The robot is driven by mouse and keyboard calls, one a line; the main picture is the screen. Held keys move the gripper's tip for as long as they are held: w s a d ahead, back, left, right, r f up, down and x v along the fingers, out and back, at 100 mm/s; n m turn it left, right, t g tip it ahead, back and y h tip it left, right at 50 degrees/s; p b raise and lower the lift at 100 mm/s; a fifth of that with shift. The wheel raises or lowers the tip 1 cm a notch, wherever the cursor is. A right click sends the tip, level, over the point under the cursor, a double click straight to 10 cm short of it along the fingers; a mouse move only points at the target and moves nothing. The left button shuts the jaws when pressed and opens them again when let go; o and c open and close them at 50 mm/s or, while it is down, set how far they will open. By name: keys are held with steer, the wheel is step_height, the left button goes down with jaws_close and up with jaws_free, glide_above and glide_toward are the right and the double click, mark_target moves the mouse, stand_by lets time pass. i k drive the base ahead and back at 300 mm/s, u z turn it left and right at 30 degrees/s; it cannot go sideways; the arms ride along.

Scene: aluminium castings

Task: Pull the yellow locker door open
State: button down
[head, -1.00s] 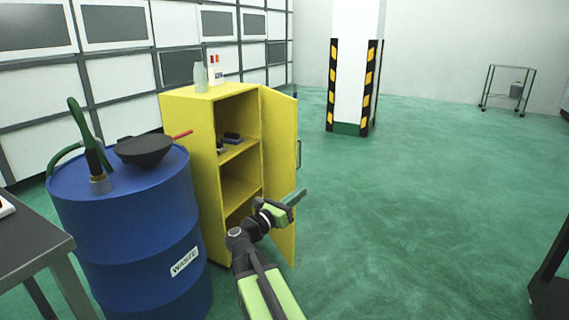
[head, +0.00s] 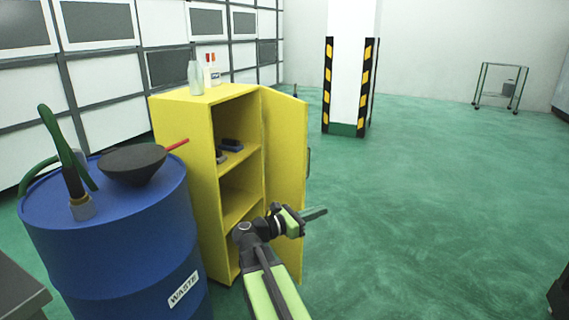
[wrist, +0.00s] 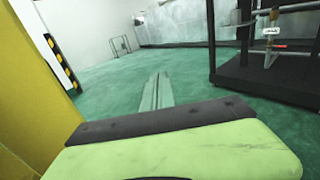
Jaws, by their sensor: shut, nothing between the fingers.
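The yellow locker (head: 185,145) stands with its door (head: 284,165) swung wide open to the right, showing shelves inside. The door's dark handle (head: 308,162) is on its outer side, near the free edge. My gripper (head: 316,214) is in front of the door's inner face at its lower part, with the fingertips pointing right past the free edge. In the wrist view my gripper (wrist: 158,90) is shut and empty, pointing over the green floor. A yellow surface, likely the door (wrist: 30,95), fills the left of that view. I cannot tell whether my gripper touches the door.
A blue waste drum (head: 115,235) with a dark bowl (head: 132,163) on top stands left of the locker. A bottle (head: 195,77) stands on the locker. A striped pillar (head: 347,85) is behind. The floor at right is open; a dark frame (wrist: 260,70) shows in the wrist view.

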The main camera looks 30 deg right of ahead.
mark_target(284, 116)
steer(key=i, duration=1)
steer(key=u, duration=0.05)
